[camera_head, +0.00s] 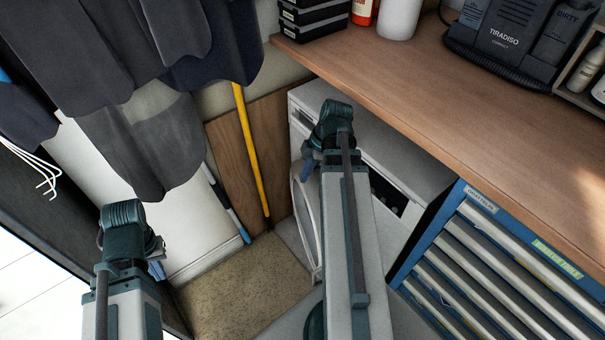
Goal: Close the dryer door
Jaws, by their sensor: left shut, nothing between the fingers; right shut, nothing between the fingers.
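The white dryer (405,150) stands under the wooden workbench. My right arm hides much of the dryer front and part of the door. My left gripper (157,268) is shut and empty at the lower left, well apart from the dryer.
A blue drawer cabinet (440,235) stands right of the dryer. The workbench (400,80) overhangs the dryer. A yellow pole (252,150) leans on a wooden panel at the left, and dark clothes (150,140) hang at the upper left. The brown floor mat (235,290) is clear.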

